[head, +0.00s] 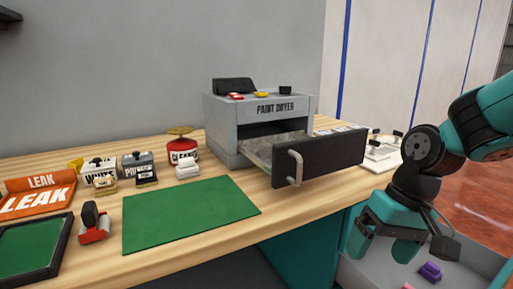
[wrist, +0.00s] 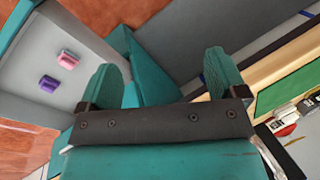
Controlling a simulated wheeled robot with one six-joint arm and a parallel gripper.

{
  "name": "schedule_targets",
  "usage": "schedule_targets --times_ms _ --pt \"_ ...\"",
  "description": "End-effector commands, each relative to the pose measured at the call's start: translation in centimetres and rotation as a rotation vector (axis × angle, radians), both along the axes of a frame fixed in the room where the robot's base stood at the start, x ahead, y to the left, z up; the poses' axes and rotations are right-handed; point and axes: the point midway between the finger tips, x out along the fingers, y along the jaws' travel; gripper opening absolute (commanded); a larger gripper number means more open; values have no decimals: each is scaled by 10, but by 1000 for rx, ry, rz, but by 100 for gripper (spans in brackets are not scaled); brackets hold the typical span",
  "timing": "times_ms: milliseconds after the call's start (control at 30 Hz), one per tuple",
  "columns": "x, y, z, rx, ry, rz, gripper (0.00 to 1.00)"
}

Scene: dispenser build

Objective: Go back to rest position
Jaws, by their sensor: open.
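My gripper (head: 381,246) hangs at the right of the head view, pointing down, in front of the workbench edge and beside a grey bin. In the wrist view my gripper (wrist: 163,76) shows two teal fingers spread apart with nothing between them. The arm is bent, with its upper link reaching in from the right edge of the head view.
The paint dryer (head: 222,125) has its drawer (head: 320,160) pulled out toward my arm. The grey bin (head: 350,272) holds a purple block (head: 430,271) and a pink block (wrist: 68,60).

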Motion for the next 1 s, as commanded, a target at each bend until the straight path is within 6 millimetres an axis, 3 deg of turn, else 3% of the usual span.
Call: schedule_targets --times_ms 33,200,467,500,833,1000 --pt "-14 19 0 7 -35 85 90" --pt "-57 60 8 39 -120 309 90" --pt "-120 95 8 87 -223 588 90" --pt "-117 93 26 85 -219 576 90" --pt "-115 93 87 84 -216 569 90" --pt "-115 92 136 84 -215 568 90"
